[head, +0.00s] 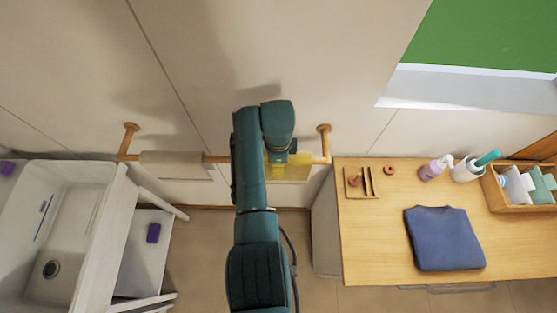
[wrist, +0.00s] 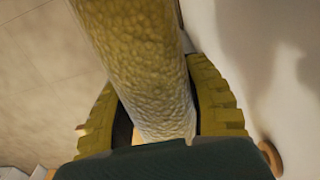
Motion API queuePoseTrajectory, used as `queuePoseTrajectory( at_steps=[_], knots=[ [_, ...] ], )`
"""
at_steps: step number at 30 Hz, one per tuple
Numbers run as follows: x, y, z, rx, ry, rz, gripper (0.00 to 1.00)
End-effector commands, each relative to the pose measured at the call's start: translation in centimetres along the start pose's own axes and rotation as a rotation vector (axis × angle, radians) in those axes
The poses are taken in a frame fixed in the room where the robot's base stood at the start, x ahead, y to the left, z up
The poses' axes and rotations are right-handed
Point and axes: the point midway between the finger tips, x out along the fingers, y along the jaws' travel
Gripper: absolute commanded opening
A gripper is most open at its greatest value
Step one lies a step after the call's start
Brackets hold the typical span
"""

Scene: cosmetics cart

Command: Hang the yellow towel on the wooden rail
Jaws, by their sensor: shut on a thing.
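The yellow towel (head: 290,172) shows in the head view beside my arm, at the right part of the wooden rail (head: 216,159). My arm hides part of it, and I cannot tell whether it lies over the rail or in front of it. In the wrist view the textured yellow towel (wrist: 145,65) runs between the two fingers of my gripper (wrist: 157,85), which is shut on it. In the head view my gripper is mostly hidden behind my arm. The rail is fixed to the wall by round wooden mounts at both ends.
A pale towel (head: 175,158) hangs on the rail's left part. A white basin (head: 75,205) stands at the left. A wooden counter (head: 370,235) at the right holds a folded blue cloth (head: 444,238), bottles and a wooden box (head: 510,203). The floor between them is clear.

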Motion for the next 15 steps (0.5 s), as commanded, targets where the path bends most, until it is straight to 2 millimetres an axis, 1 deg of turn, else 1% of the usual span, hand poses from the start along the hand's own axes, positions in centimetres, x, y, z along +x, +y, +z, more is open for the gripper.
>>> queuePoseTrajectory(
  at_steps=[3, 10, 11, 12, 15],
  knots=[
    [0.30, -0.07, 0.00, 0.000, 0.000, -0.002, 0.09],
    [0.28, -0.06, 0.00, 0.000, 0.000, -0.002, 0.09],
    [0.28, -0.06, 0.00, 0.000, 0.000, -0.002, 0.53],
    [0.29, -0.05, 0.00, 0.000, 0.000, -0.002, 0.61],
    [0.30, -0.04, 0.00, 0.000, 0.000, -0.002, 0.78]
  ],
)
